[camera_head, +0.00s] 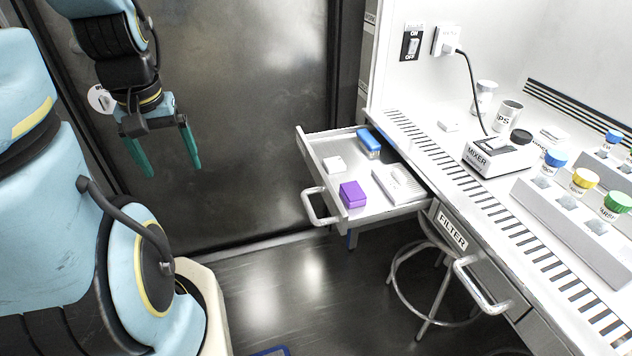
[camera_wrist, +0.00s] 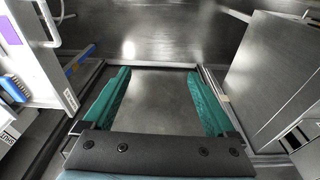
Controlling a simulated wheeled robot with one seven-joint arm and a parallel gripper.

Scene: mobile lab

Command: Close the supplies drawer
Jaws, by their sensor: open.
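The supplies drawer (camera_head: 344,222) is pulled out from under the white bench at the middle of the head view. Its bar handle (camera_head: 318,206) is on its front face at the left end. Inside lie a purple box, a blue item, a small white block and a white rack. My gripper (camera_head: 165,168) is open and empty, in the air to the left of the drawer and apart from it. In the wrist view the two green fingers (camera_wrist: 158,95) are spread with nothing between them.
A FILTER drawer (camera_head: 452,232) with its own handle sits closed beside the open drawer. A stool (camera_head: 392,262) stands beneath the bench. The bench top holds a mixer (camera_head: 500,155), cups and racks of capped jars. The dark floor (camera_head: 285,290) left of the drawer is clear.

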